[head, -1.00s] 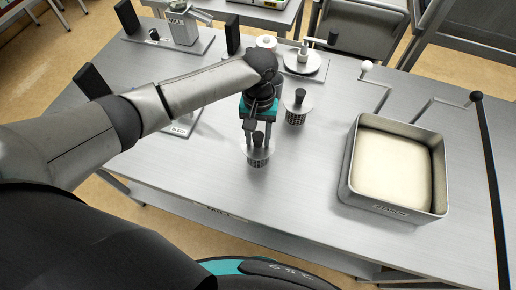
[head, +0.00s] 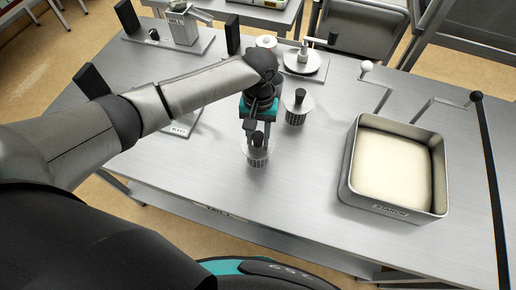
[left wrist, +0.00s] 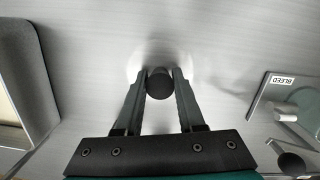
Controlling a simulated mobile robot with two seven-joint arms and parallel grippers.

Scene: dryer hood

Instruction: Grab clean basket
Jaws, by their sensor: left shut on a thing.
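A small perforated basket (head: 257,161) with a pale round flange and a black knob stands on the steel table near its front edge. My left gripper (head: 257,136) comes down from above and is shut on its knob. In the left wrist view the black knob (left wrist: 160,84) sits between the two fingertips, and the pale flange lies below it. A second similar basket (head: 297,110) with a black knob stands a little behind and to the right. I cannot tell by looks which basket is clean. My right gripper is not in view.
A metal tray (head: 352,165) of pale material stands at the right, beside a crank rod. A plate marked BLEED (left wrist: 283,80) with a valve shows in the left wrist view. The table (head: 220,185) left of the tray is mostly clear.

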